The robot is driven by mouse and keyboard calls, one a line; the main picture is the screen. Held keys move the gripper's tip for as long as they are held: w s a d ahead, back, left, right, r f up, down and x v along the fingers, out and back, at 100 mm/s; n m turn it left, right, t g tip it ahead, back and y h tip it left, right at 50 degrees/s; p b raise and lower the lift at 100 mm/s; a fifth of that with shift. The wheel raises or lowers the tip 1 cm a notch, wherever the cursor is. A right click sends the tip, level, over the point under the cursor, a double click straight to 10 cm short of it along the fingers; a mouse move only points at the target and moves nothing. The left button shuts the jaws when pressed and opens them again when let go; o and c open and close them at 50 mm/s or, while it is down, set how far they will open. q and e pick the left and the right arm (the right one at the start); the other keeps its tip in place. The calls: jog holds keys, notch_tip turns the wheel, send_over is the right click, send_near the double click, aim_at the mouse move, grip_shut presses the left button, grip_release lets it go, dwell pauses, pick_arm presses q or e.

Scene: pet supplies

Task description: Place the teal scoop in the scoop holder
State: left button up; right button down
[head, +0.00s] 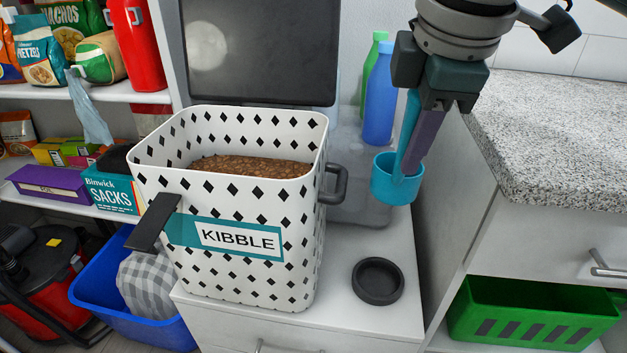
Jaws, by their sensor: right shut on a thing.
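The teal scoop (395,190) hangs upright from my right gripper (416,145), its cup at the bottom and its handle rising along the fingers. The right gripper is shut on the handle. A round dark grey cup with a raised rim, which looks like the scoop holder (378,298), stands on the white cabinet top below the scoop and slightly to its left. It looks empty. The scoop is above and apart from it. My left gripper is not in view.
A white kibble bin (250,277) with black diamonds stands left of the holder, its dark side handle (340,184) sticking out toward the scoop. Blue (379,105) and green bottles stand behind. A granite counter (560,140) rises at the right. The white top around the holder is clear.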

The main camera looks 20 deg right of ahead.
pick_arm(q)
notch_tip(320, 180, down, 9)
jog(key=b, duration=0.8)
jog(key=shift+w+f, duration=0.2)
pick_arm(e)
notch_tip(320, 180, down, 24)
jog(key=d+n, duration=0.1)
jog(key=shift+r+n, duration=0.25)
jog(key=shift+n, duration=0.05)
jog(key=shift+w+d, duration=0.1)
